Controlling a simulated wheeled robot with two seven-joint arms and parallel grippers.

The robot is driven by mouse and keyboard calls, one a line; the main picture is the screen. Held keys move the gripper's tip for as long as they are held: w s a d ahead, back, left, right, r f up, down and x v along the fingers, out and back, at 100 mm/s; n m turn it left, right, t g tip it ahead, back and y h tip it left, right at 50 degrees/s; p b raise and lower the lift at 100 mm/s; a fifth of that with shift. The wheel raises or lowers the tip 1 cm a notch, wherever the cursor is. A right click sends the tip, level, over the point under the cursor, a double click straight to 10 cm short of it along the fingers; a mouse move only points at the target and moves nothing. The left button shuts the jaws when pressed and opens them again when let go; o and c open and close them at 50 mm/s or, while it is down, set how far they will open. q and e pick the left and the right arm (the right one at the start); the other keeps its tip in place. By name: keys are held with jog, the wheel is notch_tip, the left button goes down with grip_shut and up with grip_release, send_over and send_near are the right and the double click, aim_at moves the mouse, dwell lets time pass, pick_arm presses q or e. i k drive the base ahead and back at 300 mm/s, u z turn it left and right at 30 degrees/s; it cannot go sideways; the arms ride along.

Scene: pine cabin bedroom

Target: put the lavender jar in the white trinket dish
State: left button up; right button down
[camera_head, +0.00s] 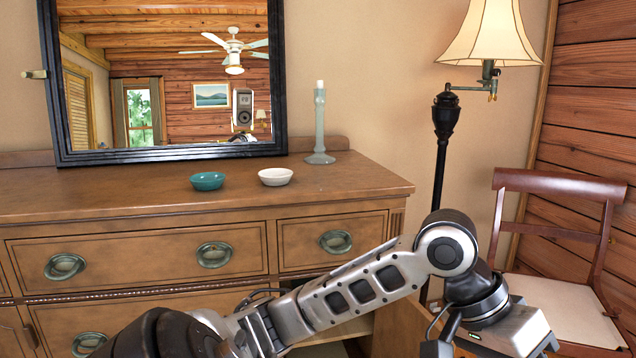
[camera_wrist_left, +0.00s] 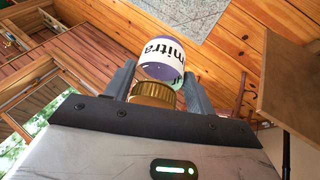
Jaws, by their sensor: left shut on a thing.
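The white trinket dish (camera_head: 275,177) stands on top of the wooden dresser in the head view, and looks empty. The lavender jar (camera_wrist_left: 175,58) shows in the left wrist view, with a white-and-purple label and a gold lid. My left gripper (camera_wrist_left: 158,88) is shut on the jar, with the lid toward the palm. In the head view my left arm reaches across to the lower right, below the dresser top and away from the dish; the jar and fingertips are hidden there. My right gripper is not in view.
A teal bowl (camera_head: 207,181) stands just left of the white dish. A pale green candlestick (camera_head: 319,125) stands behind it to the right. A mirror (camera_head: 165,155) backs the dresser top (camera_head: 100,193), whose front is clear. A lamp (camera_head: 446,115) and chair (camera_head: 565,300) are at right.

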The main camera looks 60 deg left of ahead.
aim_at(276, 180)
jog(key=u, duration=1.8)
